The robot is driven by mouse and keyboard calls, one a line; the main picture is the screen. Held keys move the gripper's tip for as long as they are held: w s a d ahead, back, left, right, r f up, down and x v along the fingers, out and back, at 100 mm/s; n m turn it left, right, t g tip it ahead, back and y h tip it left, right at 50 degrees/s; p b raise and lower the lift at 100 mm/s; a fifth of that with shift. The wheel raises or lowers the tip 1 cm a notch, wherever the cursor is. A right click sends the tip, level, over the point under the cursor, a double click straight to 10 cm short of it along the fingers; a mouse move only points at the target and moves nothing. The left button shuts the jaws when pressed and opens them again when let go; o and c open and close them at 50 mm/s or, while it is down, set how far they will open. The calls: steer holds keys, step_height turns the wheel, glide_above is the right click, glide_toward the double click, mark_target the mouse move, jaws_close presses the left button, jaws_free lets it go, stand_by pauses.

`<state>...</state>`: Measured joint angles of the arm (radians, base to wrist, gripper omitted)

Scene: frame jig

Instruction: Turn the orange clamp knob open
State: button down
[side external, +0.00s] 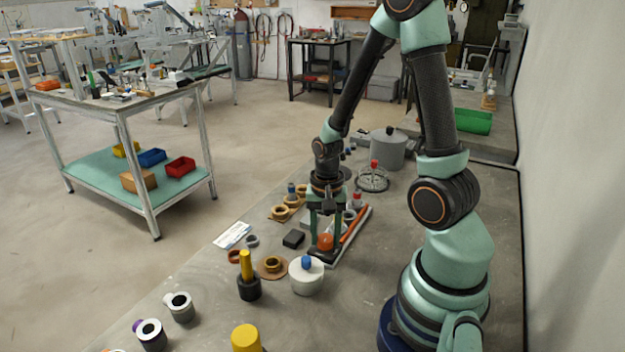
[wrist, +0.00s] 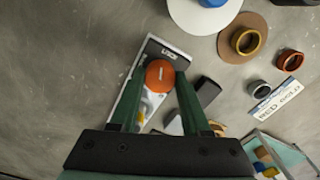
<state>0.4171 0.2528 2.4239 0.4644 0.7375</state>
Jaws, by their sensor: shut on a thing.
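The orange clamp knob (side external: 326,241) is a round cap at the near end of a pale, narrow jig plate on the bench. In the wrist view, the knob (wrist: 160,76) shows a light slot-like mark on top. It sits beside a dark label on the plate (wrist: 155,48). My gripper (side external: 325,247) points down over the jig, and its two green fingers stand on either side of the knob. In the wrist view, my gripper (wrist: 161,77) is shut on the knob, one finger at each side. The fingers partly hide the plate.
A white round part with a blue top (side external: 307,278) stands close in front of the jig. A black block (side external: 293,239) lies to its left. An orange bar (side external: 355,222) runs along the jig's right side. A yellow pin in a black base (side external: 247,280) stands nearer.

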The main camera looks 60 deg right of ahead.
mark_target(325, 237)
steer(key=n, duration=1.3)
stand_by(0.5)
steer(key=shift+c, duration=1.8)
jaws_free()
step_height(325, 237, up, 12)
